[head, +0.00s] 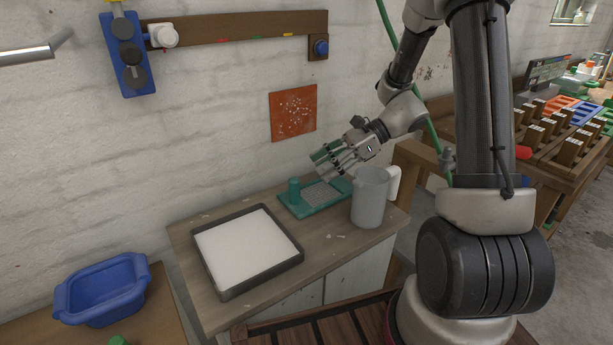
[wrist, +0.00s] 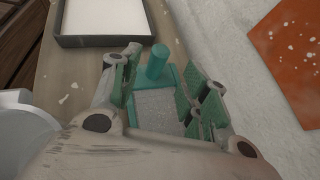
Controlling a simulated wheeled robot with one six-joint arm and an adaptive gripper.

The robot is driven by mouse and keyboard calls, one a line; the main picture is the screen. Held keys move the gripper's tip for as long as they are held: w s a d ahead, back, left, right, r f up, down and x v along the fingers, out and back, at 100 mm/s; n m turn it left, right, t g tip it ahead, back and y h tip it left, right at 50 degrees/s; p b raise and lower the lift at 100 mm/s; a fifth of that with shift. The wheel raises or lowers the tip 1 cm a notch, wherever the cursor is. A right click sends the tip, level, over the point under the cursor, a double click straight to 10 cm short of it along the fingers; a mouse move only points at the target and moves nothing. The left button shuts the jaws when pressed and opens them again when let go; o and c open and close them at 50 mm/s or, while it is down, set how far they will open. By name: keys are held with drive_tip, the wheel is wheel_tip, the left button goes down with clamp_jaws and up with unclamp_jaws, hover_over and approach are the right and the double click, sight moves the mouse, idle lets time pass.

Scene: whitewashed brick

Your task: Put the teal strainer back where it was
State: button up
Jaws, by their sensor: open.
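The teal strainer (head: 315,197) lies flat on the wooden counter against the wall, between the white-filled tray and the grey pitcher. It has a grey mesh panel and an upright teal knob (head: 294,190) at its left end. In the wrist view the strainer (wrist: 165,108) shows between my fingers, with its knob (wrist: 157,62) beyond them. My gripper (head: 322,160) is open, with green finger pads, and is above the strainer. My gripper (wrist: 160,95) holds nothing. My fingers and palm hide part of the strainer in the wrist view.
A dark-rimmed tray (head: 297,245) of white material sits on the counter's left part. A grey pitcher (head: 369,200) with a white handle stands close to the strainer's right. A blue basin (head: 102,290) is at lower left. An orange panel (head: 293,112) hangs on the brick wall.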

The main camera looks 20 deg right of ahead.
drive_tip(key=shift+v, duration=1.4)
drive_tip(key=s+d+r+n+h, duration=0.2)
drive_tip(key=s+r+n+h, duration=0.6)
drive_tip(key=s, duration=0.6)
drive_tip(key=s+d+r+n+t+h, duration=0.3)
drive_tip(key=s+d+n, duration=0.4)
drive_tip(key=n, duration=0.3)
wheel_tip(320, 180, up, 3)
drive_tip(key=shift+d+f+n+t+h, duration=0.1)
drive_tip(key=shift+d+n+t+h, duration=0.25)
drive_tip(key=shift+d+h, duration=0.2)
